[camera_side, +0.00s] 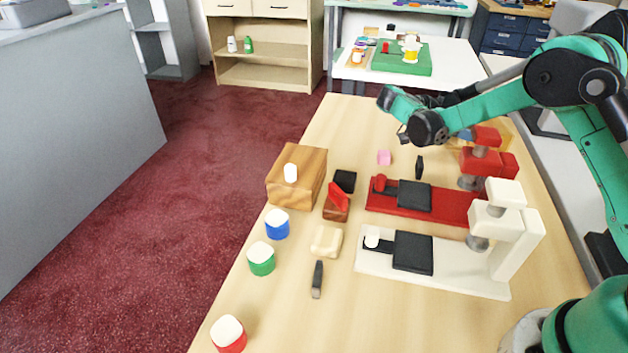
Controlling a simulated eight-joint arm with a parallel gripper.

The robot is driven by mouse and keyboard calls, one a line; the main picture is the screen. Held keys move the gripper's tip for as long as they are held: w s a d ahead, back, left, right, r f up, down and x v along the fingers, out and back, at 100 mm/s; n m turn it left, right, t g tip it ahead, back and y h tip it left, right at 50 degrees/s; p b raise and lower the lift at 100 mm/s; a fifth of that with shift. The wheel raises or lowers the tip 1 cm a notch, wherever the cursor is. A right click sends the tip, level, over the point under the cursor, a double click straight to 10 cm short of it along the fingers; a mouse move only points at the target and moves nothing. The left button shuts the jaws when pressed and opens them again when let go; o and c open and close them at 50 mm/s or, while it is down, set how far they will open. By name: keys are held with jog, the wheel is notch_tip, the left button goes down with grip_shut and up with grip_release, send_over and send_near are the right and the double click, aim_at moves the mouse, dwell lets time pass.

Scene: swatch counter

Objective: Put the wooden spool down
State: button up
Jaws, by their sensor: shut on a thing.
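My gripper (404,138) is at the far part of the wooden counter (285,315), below my dark wrist joint, and is small and partly hidden by it. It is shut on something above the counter. I cannot make out the wooden spool itself; my wrist hides what is between the fingers.
A red press (445,204) and a white press (463,276) fill the right side.

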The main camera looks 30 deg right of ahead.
notch_tip(320, 180, up, 13)
jog(key=shift+w+f, duration=0.15)
jog(key=shift+f, duration=0.05)
jog(key=w+n+t, duration=0.1)
jog(key=t, duration=0.1)
jog(key=w+f+n+t, duration=0.1)
jog(key=w+n+t, duration=0.3)
jog(key=shift+w+a+f+h, duration=0.2)
jog(key=shift+a+f+h, duration=0.05)
jog(key=shift+h, duration=0.15)
jog(key=w+a+r+n+t+y, duration=0.2)
jog(key=w+a+n+t+y, duration=0.65)
jog(key=w+n+t, duration=0.3)
jog(key=shift+n+h, duration=0.35)
jog(key=shift+n, duration=0.2)
jog(key=f, duration=1.3)
jog(key=w+a+f, duration=0.1)
jog(key=f, duration=0.5)
jog(key=shift+f, duration=0.35)
jog(key=o, duration=1.4)
jog(key=shift+f, duration=0.1)
jog(key=shift+c, duration=0.2)
